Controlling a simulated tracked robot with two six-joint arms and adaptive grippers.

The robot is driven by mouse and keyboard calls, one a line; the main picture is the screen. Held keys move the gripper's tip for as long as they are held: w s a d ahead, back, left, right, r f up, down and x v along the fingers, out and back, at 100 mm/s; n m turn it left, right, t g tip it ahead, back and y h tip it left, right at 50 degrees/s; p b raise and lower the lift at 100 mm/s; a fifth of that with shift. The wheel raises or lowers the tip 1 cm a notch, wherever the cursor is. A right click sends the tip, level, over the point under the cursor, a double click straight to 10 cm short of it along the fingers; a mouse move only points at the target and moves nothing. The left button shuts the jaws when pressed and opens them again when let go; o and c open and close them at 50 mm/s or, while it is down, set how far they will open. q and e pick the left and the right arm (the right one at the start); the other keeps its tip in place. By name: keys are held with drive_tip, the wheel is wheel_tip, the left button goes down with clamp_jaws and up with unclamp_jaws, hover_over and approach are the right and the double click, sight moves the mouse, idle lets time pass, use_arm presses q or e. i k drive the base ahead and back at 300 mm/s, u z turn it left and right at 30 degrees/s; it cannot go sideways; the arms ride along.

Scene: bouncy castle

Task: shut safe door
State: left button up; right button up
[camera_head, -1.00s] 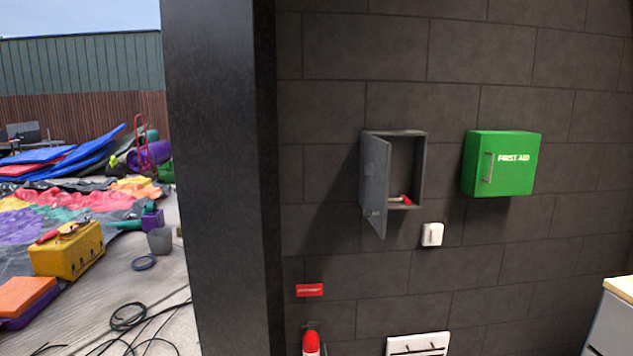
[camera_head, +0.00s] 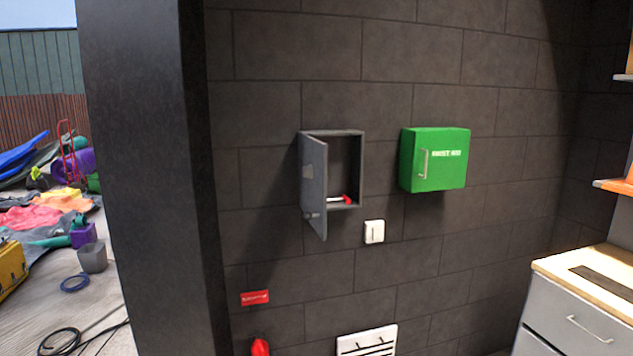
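A small handle or latch shows low on the door. Inside, a small object with a red end and a pale shaft (camera_head: 347,199) lies on the safe's floor. Neither of my grippers is in view.
A green first aid box (camera_head: 436,160) hangs right of the safe. A white switch (camera_head: 374,232) is below it, and a red sign (camera_head: 254,298) lower left. A dark pillar (camera_head: 140,170) stands at left. A grey drawer cabinet (camera_head: 580,310) stands at lower right.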

sight(315, 152)
drive_tip(key=z, duration=0.1)
drive_tip(key=i, duration=0.9)
drive_tip(key=u, duration=0.65)
drive_tip(key=k, duration=0.45)
drive_tip(key=u, duration=0.55)
drive_tip(key=i, duration=0.5)
drive_tip(key=z, duration=0.1)
